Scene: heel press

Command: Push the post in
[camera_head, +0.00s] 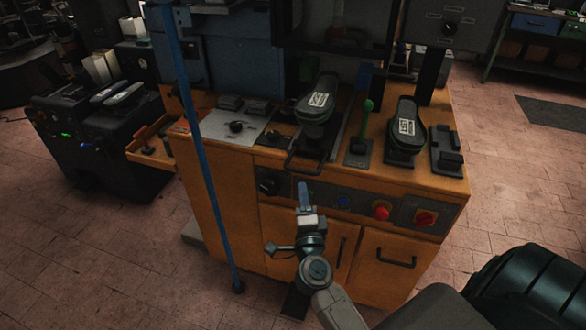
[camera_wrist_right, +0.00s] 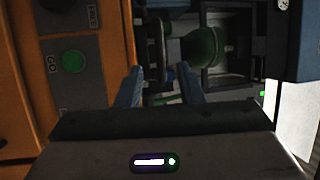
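On the orange press bench, a dark shoe-shaped form with a white label (camera_head: 316,102) sits on a mount; I take this mount as the post, though I cannot be sure. A dark loop handle (camera_head: 303,163) sticks out at the front of the mount, over the bench edge. My right gripper (camera_head: 304,190) is in front of the bench panel, below the handle and apart from it in the head view. In the right wrist view its two blue fingers (camera_wrist_right: 158,88) stand apart with nothing clearly held between them. Dark machine parts show beyond them. My left gripper is not in view.
A second shoe form (camera_head: 406,128) and a green-knobbed lever (camera_head: 366,108) stand to the right on the bench. The front panel carries a red button (camera_head: 381,212) and a red switch (camera_head: 425,218). A blue pole (camera_head: 205,170) stands left. The wrist view shows a green button (camera_wrist_right: 72,62).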

